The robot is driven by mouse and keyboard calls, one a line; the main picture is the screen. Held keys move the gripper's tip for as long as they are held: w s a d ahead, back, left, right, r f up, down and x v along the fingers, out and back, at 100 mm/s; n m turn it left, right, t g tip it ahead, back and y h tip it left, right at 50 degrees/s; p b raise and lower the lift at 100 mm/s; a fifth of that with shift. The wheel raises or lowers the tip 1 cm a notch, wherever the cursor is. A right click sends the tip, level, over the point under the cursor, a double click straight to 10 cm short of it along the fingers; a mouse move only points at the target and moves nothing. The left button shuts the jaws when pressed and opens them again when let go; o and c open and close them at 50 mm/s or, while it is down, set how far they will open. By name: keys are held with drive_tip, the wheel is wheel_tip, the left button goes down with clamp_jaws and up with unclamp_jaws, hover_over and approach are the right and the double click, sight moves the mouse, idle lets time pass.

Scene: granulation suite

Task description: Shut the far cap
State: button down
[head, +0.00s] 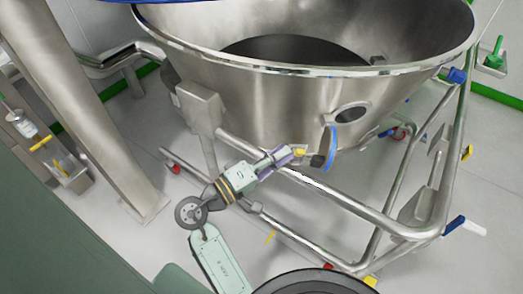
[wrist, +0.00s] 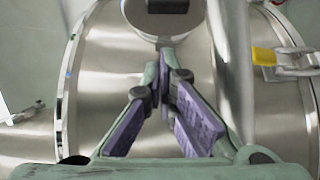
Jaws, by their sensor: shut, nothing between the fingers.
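A large steel bowl (head: 250,110) fills the upper middle of the head view. A round port (head: 351,114) in its wall is uncovered. A blue-edged disc (head: 330,147), which looks like a cap swung open, stands edge-on below and left of the port. No second cap is clearly seen.
A tubular steel frame (head: 350,200) runs under and right of the bowl, close to my arm. A steel column (head: 95,110) stands at left. In the wrist view, a yellow-handled clamp (wrist: 264,57) lies right of my fingers. Pale floor (head: 130,110) shows between column and frame.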

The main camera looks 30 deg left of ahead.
sight(295, 169)
drive_tip(key=shift+w+d+f+p, duration=0.1)
drive_tip(key=shift+w+d, duration=0.15)
drive_tip(key=shift+d, duration=0.35)
drive_tip(key=shift+w+d+f+p, duration=0.1)
drive_tip(key=shift+w+d+p, duration=0.1)
drive_tip(key=shift+d, duration=0.35)
drive_tip(key=shift+w+d+f+p, duration=0.1)
drive_tip(key=shift+w+d, duration=0.15)
drive_tip(key=shift+d, duration=0.35)
drive_tip(key=shift+d+t+y, duration=0.1)
drive_tip(key=shift+t+y, duration=0.2)
